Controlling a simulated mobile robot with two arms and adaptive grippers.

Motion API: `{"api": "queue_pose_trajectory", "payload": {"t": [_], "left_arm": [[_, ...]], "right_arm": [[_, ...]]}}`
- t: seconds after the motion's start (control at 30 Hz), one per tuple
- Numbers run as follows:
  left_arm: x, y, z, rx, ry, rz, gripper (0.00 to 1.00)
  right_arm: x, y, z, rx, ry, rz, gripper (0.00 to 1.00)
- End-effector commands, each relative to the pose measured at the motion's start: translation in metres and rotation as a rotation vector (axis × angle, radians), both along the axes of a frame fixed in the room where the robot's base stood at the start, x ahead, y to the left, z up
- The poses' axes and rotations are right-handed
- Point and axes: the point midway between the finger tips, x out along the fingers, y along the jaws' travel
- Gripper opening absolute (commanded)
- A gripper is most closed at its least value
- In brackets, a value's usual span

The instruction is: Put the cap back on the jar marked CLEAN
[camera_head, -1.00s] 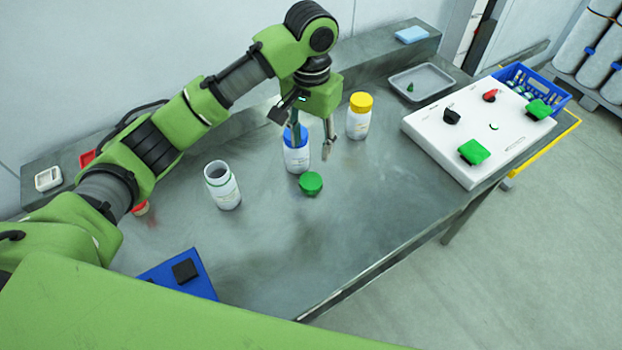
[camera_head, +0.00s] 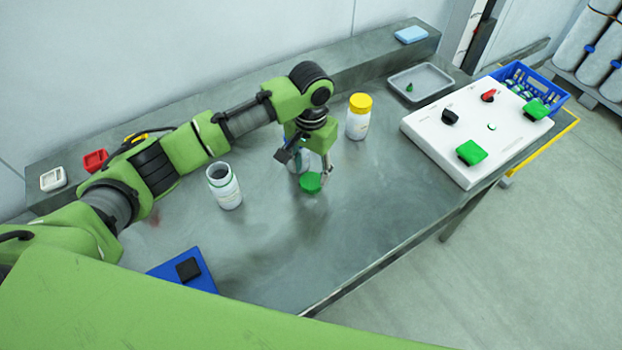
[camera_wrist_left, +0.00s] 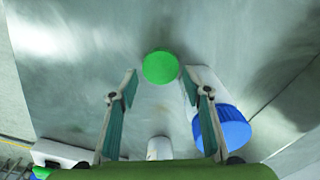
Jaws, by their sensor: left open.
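An uncapped white jar (camera_head: 226,190) stands upright left of the table's middle, its mouth open; I cannot read its label. A green cap (camera_head: 311,184) lies on the table to its right, and it also shows in the left wrist view (camera_wrist_left: 160,66). My left gripper (camera_head: 314,174) is open and empty, low over the green cap. In the left wrist view the cap appears between and beyond the open fingertips (camera_wrist_left: 158,78). A jar with a blue cap (camera_wrist_left: 224,128) stands close beside one finger; the gripper mostly hides it in the head view. My right gripper is out of view.
A yellow-capped jar (camera_head: 358,120) stands right of the gripper. A white control box (camera_head: 475,130), grey tray (camera_head: 420,82) and blue crate (camera_head: 550,88) are farther right. A blue pad (camera_head: 190,270) lies front left. The table's front middle is clear.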

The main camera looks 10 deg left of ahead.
Motion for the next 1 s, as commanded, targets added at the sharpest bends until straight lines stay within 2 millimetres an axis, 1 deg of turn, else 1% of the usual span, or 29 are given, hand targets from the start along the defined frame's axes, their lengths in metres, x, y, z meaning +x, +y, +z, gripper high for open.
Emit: {"api": "queue_pose_trajectory", "payload": {"t": [0.03, 0.07, 0.2, 0.3, 0.6, 0.63, 0.67, 0.7, 1.0], "left_arm": [[-0.001, 0.001, -0.006, 0.003, 0.004, 0.001, 0.44], [-0.001, 0.002, -0.011, 0.004, 0.005, 0.001, 0.44], [-0.001, 0.001, -0.030, 0.002, 0.003, -0.001, 0.44], [-0.001, 0.001, -0.036, 0.000, 0.001, -0.001, 0.44], [0.000, 0.001, -0.036, 0.001, 0.000, -0.001, 0.44], [0.000, 0.001, -0.036, 0.001, 0.000, -0.001, 0.42], [0.000, 0.001, -0.036, 0.001, 0.000, -0.001, 0.34], [0.000, 0.001, -0.036, 0.001, 0.000, -0.001, 0.31], [0.000, 0.001, -0.036, 0.001, 0.000, -0.001, 0.31]], "right_arm": [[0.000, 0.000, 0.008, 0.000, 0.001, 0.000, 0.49], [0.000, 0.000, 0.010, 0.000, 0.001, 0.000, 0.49], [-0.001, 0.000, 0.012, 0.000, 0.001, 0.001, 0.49], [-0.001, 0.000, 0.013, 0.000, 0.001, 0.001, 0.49], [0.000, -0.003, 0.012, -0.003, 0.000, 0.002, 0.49], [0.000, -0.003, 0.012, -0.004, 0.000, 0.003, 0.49], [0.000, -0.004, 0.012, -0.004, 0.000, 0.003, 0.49], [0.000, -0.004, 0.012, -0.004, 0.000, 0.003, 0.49], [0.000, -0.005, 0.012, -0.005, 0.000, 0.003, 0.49]]}}
